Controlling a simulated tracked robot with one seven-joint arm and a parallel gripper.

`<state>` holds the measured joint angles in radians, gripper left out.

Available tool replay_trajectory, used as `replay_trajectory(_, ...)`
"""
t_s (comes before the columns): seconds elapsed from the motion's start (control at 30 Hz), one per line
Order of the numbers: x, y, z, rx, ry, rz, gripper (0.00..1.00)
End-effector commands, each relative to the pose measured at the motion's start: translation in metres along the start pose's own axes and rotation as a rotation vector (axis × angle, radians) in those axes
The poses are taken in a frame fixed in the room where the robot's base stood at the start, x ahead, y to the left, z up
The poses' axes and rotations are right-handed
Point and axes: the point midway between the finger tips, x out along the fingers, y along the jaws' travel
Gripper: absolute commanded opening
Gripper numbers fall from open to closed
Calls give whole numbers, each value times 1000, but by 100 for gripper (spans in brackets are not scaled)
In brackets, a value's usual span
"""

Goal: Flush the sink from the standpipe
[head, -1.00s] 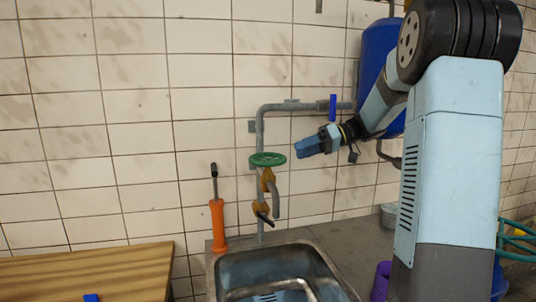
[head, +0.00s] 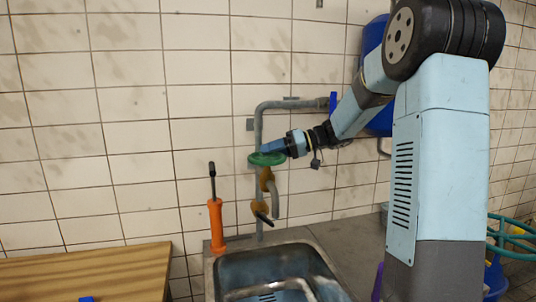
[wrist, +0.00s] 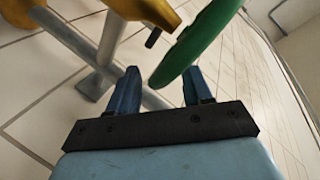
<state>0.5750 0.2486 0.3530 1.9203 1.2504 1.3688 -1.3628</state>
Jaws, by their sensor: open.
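The standpipe (head: 259,195) is a grey pipe on the tiled wall, rising behind the sink (head: 275,262). A green handwheel (head: 266,159) sits on its yellow valve body (head: 266,180), with a short spout below. My gripper (head: 276,150) is at the right side of the wheel. In the wrist view my gripper (wrist: 157,88) is open, and the wheel's green rim (wrist: 196,42) reaches edge-on to between the two blue fingers. I cannot tell whether either finger touches it. A second yellow fitting with a dark lever (head: 262,212) is lower on the standpipe.
A blue lever (head: 333,102) is on the horizontal pipe, near a blue tank (head: 379,121). A wooden table (head: 95,272) is at lower left, green hose (head: 512,236) at right.

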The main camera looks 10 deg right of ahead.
Motion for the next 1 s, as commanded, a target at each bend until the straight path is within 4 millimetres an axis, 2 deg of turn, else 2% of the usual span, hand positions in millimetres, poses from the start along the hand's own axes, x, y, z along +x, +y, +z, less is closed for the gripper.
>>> replay_trajectory(0.2, 12, 0, 0, 0, -1, 0, 50)
replay_trajectory(0.47, 13, 0, 0, 0, 0, 0, 50)
replay_trajectory(0.93, 12, 1, 1, 2, 0, 3, 5)
replay_trajectory(1.0, 12, 2, 1, 3, 0, 4, 4)
